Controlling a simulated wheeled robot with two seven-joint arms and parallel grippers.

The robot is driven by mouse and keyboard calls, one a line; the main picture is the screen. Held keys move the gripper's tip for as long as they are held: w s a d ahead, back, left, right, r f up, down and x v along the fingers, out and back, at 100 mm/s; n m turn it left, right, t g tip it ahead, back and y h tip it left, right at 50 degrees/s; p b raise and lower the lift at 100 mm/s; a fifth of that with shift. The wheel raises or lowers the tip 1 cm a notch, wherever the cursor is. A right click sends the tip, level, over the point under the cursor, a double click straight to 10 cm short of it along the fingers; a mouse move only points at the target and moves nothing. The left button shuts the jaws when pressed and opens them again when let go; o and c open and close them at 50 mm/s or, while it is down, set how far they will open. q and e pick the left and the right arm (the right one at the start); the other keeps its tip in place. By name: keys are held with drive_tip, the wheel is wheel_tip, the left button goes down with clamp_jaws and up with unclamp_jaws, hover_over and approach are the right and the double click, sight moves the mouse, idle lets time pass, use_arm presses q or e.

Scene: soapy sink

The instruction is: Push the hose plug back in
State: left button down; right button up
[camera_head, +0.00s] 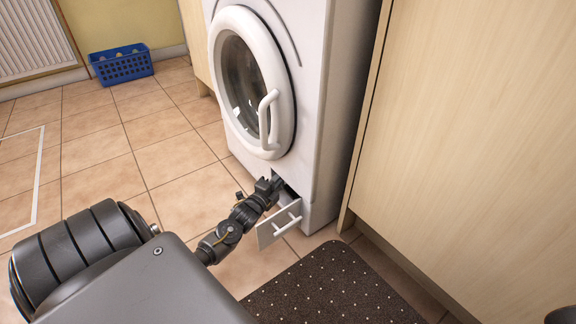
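The white washing machine (312,90) stands at the centre back with its round door (283,75) closed. At its lower front, a small panel with a handle (280,224) stands open, and a dark opening shows behind it. My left gripper (277,183) is at this opening, just above the open panel. Its fingertips are too small and dark to tell open from shut. The hose plug cannot be made out; the gripper and the panel cover much of the opening. My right gripper is not in view.
A light wooden cabinet side (470,130) stands close on the right. A dark dotted mat (335,290) lies on the floor in front of the machine. A blue basket (122,66) stands at the back left. The tiled floor (110,150) on the left is clear.

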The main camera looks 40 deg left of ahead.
use_arm(q)
drive_tip(key=shift+f, duration=0.1)
drive_tip(key=c, duration=1.6)
unclamp_jaws()
drive_tip(key=shift+s, duration=0.15)
drive_tip(key=s+d+p, duration=0.2)
drive_tip(key=s+p, duration=0.4)
drive_tip(key=s, duration=0.4)
drive_tip(key=shift+s, duration=0.2)
